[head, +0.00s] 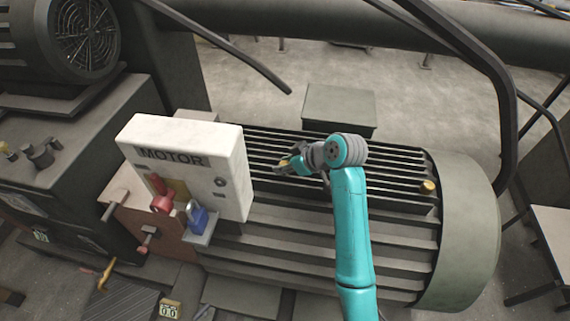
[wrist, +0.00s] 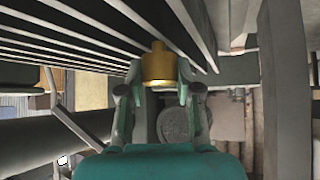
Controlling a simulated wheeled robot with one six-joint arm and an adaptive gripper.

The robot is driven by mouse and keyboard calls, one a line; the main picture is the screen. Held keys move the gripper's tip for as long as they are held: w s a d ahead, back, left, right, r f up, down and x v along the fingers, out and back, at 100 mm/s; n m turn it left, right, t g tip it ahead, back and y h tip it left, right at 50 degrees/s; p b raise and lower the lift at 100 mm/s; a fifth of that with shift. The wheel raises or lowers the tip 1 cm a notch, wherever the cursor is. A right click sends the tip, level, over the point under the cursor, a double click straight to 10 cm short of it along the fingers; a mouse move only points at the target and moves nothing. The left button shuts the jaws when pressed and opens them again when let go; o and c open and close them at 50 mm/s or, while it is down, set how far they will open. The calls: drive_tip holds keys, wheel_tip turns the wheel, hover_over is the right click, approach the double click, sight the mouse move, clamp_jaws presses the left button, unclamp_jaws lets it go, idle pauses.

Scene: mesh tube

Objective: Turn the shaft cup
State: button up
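A small brass cup (head: 285,161) stands on the finned top of the dark green motor (head: 300,236), behind the white box marked MOTOR. It also shows in the wrist view (wrist: 158,66), with a narrower top above a wider body. My gripper (head: 287,166) is at this cup, with one finger on each side. In the wrist view my gripper (wrist: 160,82) appears closed in on the cup's sides, with almost no gap. A second brass cup (head: 428,187) stands near the motor's right end, apart from my gripper. Which cup is the shaft cup is not labelled.
The white MOTOR box (head: 187,158) stands left of my gripper, with a red lock (head: 162,203) and a blue padlock (head: 197,217) on its front. A curved dark pipe (head: 508,110) rises at the right. Open floor (head: 240,75) lies behind the motor.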

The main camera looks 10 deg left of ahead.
clamp_jaws()
drive_tip(key=m+t+h, duration=0.2)
drive_tip(key=m, duration=0.2)
drive_tip(key=shift+a+m+t, duration=0.1)
drive_tip(key=shift+m+t, duration=0.2)
drive_tip(key=shift+t, duration=0.1)
drive_tip(key=m+t+h, duration=0.1)
drive_tip(key=m+h, duration=0.1)
drive_tip(key=m, duration=0.1)
drive_tip(key=m+t+h, duration=0.1)
drive_tip(key=m+h, duration=0.1)
drive_tip(key=m, duration=0.1)
drive_tip(key=shift+h, duration=0.4)
drive_tip(key=o, duration=0.9)
unclamp_jaws()
